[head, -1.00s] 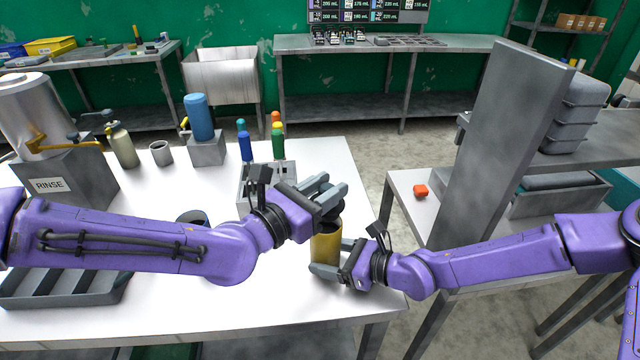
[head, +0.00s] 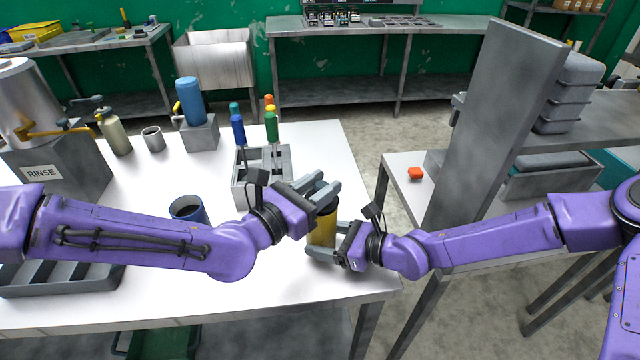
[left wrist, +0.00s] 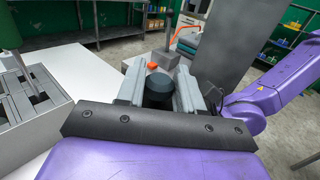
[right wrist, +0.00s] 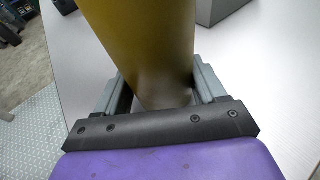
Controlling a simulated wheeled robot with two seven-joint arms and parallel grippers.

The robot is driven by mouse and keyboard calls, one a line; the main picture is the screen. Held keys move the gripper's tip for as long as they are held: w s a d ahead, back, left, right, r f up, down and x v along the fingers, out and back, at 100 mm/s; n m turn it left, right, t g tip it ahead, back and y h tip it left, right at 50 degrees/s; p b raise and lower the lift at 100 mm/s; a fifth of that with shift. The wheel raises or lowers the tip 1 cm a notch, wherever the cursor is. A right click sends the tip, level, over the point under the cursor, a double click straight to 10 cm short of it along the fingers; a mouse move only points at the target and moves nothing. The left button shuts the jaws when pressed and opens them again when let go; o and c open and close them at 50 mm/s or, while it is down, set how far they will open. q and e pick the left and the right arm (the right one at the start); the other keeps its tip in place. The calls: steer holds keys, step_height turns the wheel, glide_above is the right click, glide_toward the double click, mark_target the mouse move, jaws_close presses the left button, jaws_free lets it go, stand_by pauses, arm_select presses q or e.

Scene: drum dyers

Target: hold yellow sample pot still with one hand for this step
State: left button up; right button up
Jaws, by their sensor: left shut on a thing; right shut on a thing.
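The yellow sample pot (head: 321,232) stands upright near the right end of the white table. My right gripper (head: 329,244) is shut around its lower body from the right. The right wrist view shows the pot's yellow wall (right wrist: 140,45) between both fingers. My left gripper (head: 324,188) is above the pot, with its fingers around a dark round piece at the pot's top. The left wrist view shows that dark piece (left wrist: 158,84) between the fingers. The pot's base and part of its rim are hidden by the fingers.
A grey holder (head: 245,192) with several coloured-handled tools stands just behind my left gripper. A dark blue mug (head: 188,210) is partly behind my left arm. A grey upright panel (head: 490,130) and a side table with a red block (head: 415,174) stand right.

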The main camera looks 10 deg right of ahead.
arm_select(q)
steer(key=shift+f, duration=0.6)
stand_by(0.8)
steer(key=o, duration=1.1)
steer(key=shift+a, duration=0.1)
steer(key=v, duration=1.2)
